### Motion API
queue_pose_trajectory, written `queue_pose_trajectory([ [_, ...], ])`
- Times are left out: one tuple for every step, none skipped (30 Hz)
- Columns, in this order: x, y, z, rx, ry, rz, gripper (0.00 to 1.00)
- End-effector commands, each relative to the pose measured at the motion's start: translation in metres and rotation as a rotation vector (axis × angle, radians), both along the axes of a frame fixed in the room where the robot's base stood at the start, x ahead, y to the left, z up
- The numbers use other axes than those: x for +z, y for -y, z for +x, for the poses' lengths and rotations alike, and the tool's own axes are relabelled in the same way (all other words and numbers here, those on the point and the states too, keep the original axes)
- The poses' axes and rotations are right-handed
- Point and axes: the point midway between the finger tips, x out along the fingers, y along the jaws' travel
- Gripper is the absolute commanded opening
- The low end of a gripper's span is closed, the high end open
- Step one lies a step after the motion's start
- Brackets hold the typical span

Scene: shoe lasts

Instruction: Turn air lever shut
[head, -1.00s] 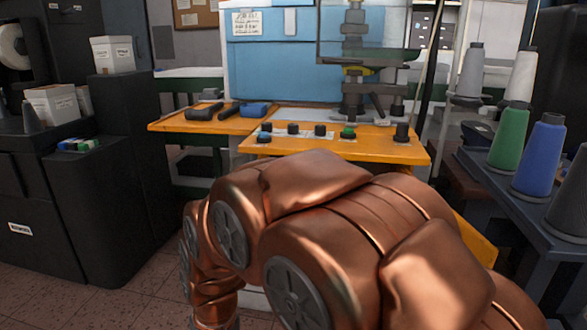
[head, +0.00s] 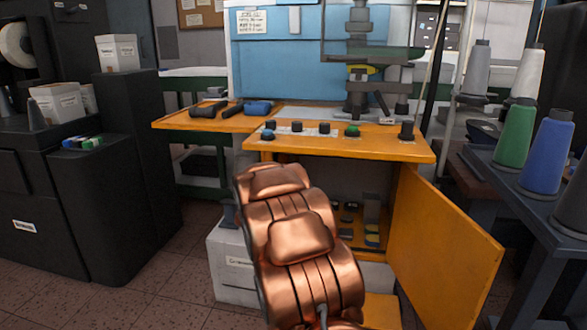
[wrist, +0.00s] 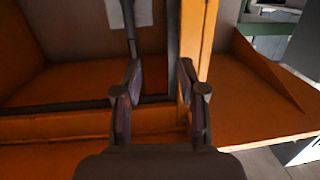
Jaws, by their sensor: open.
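I cannot make out the air lever for certain in either view. In the wrist view, my gripper (wrist: 161,82) is open, with its two dark fingers apart and nothing visibly held between them. It faces orange panels (wrist: 70,85). A thin dark upright piece (wrist: 129,28) stands beyond the left finger, in front of a pale label; I cannot tell what it is. A dark bar (wrist: 60,104) runs across behind the fingers. In the head view, my copper arm reaches low in front of the orange machine, and the gripper is hidden.
The orange console (head: 400,150) carries several knobs. Below it, an open compartment holds small items, and its orange door (head: 445,245) swings out to the right. A white box (head: 232,275) sits on the floor at left. A table with thread cones (head: 545,155) stands at right.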

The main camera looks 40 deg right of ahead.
Motion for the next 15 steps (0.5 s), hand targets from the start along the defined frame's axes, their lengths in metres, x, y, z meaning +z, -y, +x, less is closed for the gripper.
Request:
queue_pose_trajectory([
  [0.0,0.013,-0.003,-0.03,0.015,-0.024,0.41],
  [0.002,0.019,-0.006,-0.046,0.024,-0.041,0.41],
  [0.004,0.025,-0.008,-0.063,0.033,-0.057,0.41],
  [0.004,0.029,-0.01,-0.073,0.038,-0.065,0.41],
  [0.005,0.032,-0.011,-0.081,0.043,-0.071,0.41],
  [0.006,0.035,-0.012,-0.089,0.048,-0.079,0.41],
  [0.007,0.037,-0.012,-0.093,0.051,-0.083,0.41],
  [0.008,0.039,-0.012,-0.096,0.053,-0.086,0.41],
  [0.008,0.041,-0.011,-0.097,0.055,-0.088,0.41],
  [0.008,0.042,-0.011,-0.098,0.055,-0.088,0.41],
  [0.008,0.044,-0.009,-0.097,0.056,-0.088,0.41],
  [0.008,0.046,-0.007,-0.097,0.057,-0.087,0.41],
  [0.009,0.049,-0.006,-0.097,0.057,-0.088,0.41],
  [0.009,0.052,-0.004,-0.098,0.059,-0.089,0.41],
  [0.009,0.055,-0.002,-0.098,0.059,-0.089,0.41],
])
